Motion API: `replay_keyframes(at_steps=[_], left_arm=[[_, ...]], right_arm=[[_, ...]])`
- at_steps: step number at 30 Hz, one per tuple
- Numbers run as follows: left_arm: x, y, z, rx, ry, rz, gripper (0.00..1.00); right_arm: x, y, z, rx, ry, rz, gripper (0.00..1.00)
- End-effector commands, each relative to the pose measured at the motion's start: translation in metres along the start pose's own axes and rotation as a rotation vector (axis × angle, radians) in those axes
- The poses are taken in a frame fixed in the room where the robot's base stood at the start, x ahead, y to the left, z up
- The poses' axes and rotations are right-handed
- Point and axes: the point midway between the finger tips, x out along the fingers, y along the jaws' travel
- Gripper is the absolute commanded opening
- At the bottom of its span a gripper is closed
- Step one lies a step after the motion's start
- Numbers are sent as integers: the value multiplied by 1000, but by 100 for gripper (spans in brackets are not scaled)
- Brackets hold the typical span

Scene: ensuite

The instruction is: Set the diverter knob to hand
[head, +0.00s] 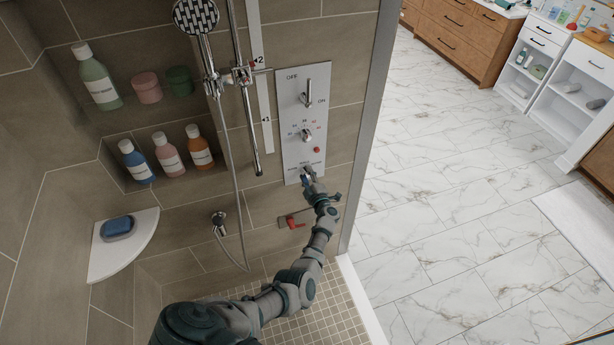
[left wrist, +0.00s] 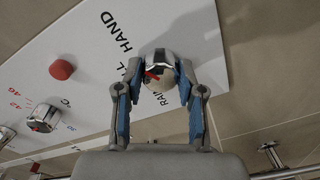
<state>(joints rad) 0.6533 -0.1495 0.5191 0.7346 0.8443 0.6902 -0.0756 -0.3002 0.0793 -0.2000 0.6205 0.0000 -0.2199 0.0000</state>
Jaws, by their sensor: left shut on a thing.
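The diverter knob (left wrist: 158,68) is chrome with a short red mark, low on the white control panel (head: 303,110). In the left wrist view, labels HAND, RAIN and a partly hidden one ending in LL surround it. The red mark lies on the knob's left side, toward the partly hidden label; the exact setting is hard to tell. My left gripper (left wrist: 158,92) is shut on the knob, one blue-padded finger on each side. In the head view my left gripper (head: 308,178) reaches the panel's lower end and mostly covers the knob. My right gripper is out of view.
A red button (left wrist: 61,69) and the temperature knob (left wrist: 43,117) sit close by on the panel. The OFF lever (head: 307,93) is higher up. A red-handled fitting (head: 292,221) is below. The shower hose (head: 229,160) hangs left. Bottles stand in wall niches.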

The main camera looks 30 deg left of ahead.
Motion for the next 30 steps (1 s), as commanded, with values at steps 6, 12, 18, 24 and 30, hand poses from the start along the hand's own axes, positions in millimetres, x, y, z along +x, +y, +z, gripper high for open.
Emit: replay_keyframes(at_steps=[6, 12, 18, 24, 30], left_arm=[[-2, -1, 2, 1, -6, -2, 63], [-2, -1, 0, -1, -3, -1, 63], [-20, -2, 2, -3, -4, -2, 63], [-54, -2, 3, -2, -4, -4, 63], [-73, -2, 4, 2, -4, -2, 63]], right_arm=[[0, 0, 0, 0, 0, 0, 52], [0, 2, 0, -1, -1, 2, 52], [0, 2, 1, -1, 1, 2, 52], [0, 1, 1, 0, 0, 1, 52], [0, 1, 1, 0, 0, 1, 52]])
